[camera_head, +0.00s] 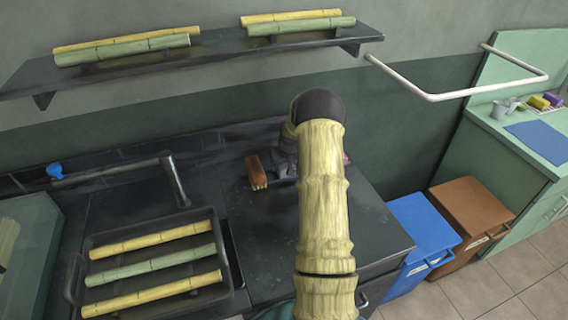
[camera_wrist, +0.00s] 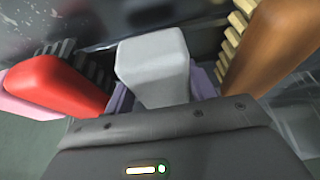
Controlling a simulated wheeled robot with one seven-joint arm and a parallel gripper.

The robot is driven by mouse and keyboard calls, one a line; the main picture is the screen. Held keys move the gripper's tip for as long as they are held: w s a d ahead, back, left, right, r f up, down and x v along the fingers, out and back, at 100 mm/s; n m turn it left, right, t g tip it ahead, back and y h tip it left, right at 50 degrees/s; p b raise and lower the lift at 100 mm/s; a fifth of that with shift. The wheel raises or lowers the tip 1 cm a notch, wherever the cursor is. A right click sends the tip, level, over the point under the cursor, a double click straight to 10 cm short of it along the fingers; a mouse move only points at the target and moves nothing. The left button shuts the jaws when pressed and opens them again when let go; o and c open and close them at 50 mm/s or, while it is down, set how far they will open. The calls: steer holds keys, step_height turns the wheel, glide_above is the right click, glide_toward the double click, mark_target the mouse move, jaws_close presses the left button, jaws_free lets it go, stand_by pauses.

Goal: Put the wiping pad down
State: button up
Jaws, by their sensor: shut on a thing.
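My gripper (camera_wrist: 163,92) is shut on a pale grey block, which I take to be the wiping pad (camera_wrist: 153,62). The block sits in the middle of the wrist view, with lavender parts showing along both its sides. A dark surface lies behind it; I cannot tell whether the pad touches it. In the head view my gripper (camera_head: 287,150) is low over the back of the dark counter, mostly hidden by my arm. The pad cannot be made out there.
A brown brush (camera_head: 256,172) with tan bristles stands close on one side, also in the wrist view (camera_wrist: 270,45). A red-handled thing (camera_wrist: 55,82) with dark bristles is close on the other. A tray (camera_head: 160,304) of canes lies left. A shelf (camera_head: 225,62) hangs above.

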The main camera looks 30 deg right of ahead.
steer(key=shift+f, duration=0.35)
steer(key=shift+f+b, duration=0.2)
steer(key=shift+b, duration=0.2)
steer(key=o, duration=1.2)
steer(key=shift+a, duration=0.1)
steer(key=shift+r, duration=0.1)
